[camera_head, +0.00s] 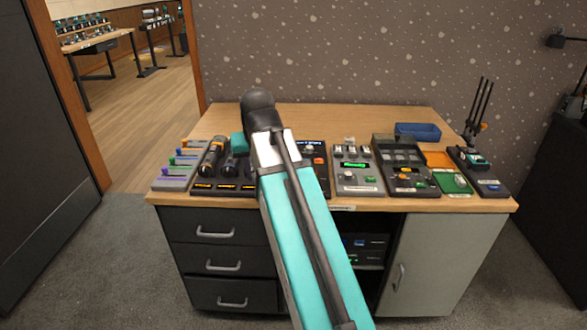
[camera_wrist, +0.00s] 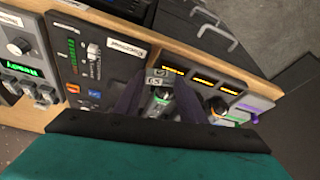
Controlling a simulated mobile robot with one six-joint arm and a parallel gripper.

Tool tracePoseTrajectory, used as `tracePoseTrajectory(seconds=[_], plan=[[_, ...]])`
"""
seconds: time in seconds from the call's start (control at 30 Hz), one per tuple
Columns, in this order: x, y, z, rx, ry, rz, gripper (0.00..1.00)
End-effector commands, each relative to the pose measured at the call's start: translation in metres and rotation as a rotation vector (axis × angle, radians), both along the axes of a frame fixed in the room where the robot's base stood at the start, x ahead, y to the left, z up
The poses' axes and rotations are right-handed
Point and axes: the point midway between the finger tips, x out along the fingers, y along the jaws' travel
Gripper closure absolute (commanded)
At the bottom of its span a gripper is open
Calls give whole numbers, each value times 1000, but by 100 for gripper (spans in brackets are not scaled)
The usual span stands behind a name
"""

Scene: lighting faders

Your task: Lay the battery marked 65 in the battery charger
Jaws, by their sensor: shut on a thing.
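My gripper (camera_wrist: 158,100) is at the left part of the desk, over the right end of a dark dock (camera_head: 203,185) with three amber displays. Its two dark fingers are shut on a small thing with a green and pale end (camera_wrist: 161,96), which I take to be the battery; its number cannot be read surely. A small white tag (camera_wrist: 155,76) with dark marks shows just by it. In the head view my arm hides the fingertips and the held thing. The dock shows in the wrist view by its amber displays (camera_wrist: 203,79). I cannot tell surely which device is the battery charger.
Black cylinders with orange parts (camera_head: 211,155) stand in the dock, close to my gripper. A slider panel (camera_head: 176,175) is at its left. To the right stand a black panel (camera_head: 315,158), a grey unit with a green display (camera_head: 355,178), a dark unit (camera_head: 404,168) and a blue bin (camera_head: 418,130).

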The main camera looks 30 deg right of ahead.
Motion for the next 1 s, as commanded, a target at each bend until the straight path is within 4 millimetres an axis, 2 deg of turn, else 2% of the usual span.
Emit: tracePoseTrajectory(seconds=[0.03, 0.2, 0.4, 0.6, 1.0], plan=[[6, 18, 1, -1, -2, 44, 85], [17, 71, 2, -3, -9, 180, 85], [23, 117, 3, -5, -14, 295, 85], [25, 133, 4, -6, -17, 334, 85], [25, 134, 4, -5, -17, 336, 85]])
